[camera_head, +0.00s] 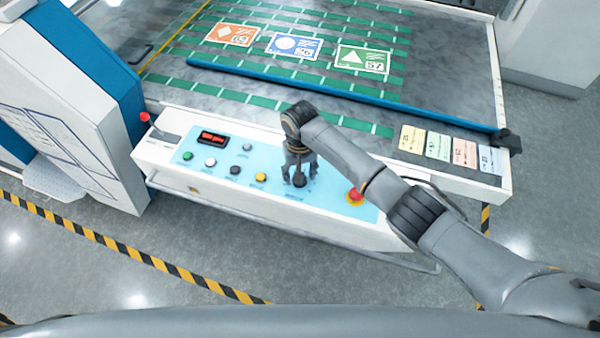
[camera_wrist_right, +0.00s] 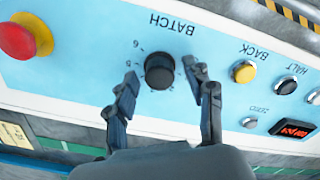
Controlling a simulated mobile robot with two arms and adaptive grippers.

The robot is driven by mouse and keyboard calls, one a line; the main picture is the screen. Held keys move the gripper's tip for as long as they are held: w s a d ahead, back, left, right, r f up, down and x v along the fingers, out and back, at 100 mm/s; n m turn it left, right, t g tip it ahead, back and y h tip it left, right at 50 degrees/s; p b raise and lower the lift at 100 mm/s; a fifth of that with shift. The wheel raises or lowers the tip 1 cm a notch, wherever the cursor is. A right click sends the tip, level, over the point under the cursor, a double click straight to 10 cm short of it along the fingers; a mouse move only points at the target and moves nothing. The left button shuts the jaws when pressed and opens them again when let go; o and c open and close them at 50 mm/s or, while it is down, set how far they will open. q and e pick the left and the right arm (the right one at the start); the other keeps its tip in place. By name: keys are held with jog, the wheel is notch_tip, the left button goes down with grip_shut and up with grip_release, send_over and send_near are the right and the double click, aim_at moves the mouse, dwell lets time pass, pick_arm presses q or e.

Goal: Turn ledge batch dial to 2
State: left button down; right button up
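The batch dial (camera_wrist_right: 160,71) is a black round knob on the light blue control panel, under the upside-down label BATCH in the right wrist view. Small numbers ring it; I cannot read which one it points at. In the head view the dial (camera_head: 299,181) shows dark between my fingers. My right gripper (camera_wrist_right: 161,72) is open, with one finger on each side of the dial and a visible gap to it. In the head view the right gripper (camera_head: 299,177) points down over the panel. My left gripper is not in view.
A red emergency button (camera_head: 355,196) sits right of the dial, and a yellow button (camera_head: 261,177) sits left. More buttons and a red-lit display (camera_head: 212,138) lie further left. Coloured cards (camera_head: 450,149) lie on the ledge at the right. A blue bar (camera_head: 340,92) crosses the table behind.

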jog(key=shift+r, duration=0.15)
notch_tip(320, 180, up, 12)
dwell(0.5)
jog(key=shift+f, duration=0.2)
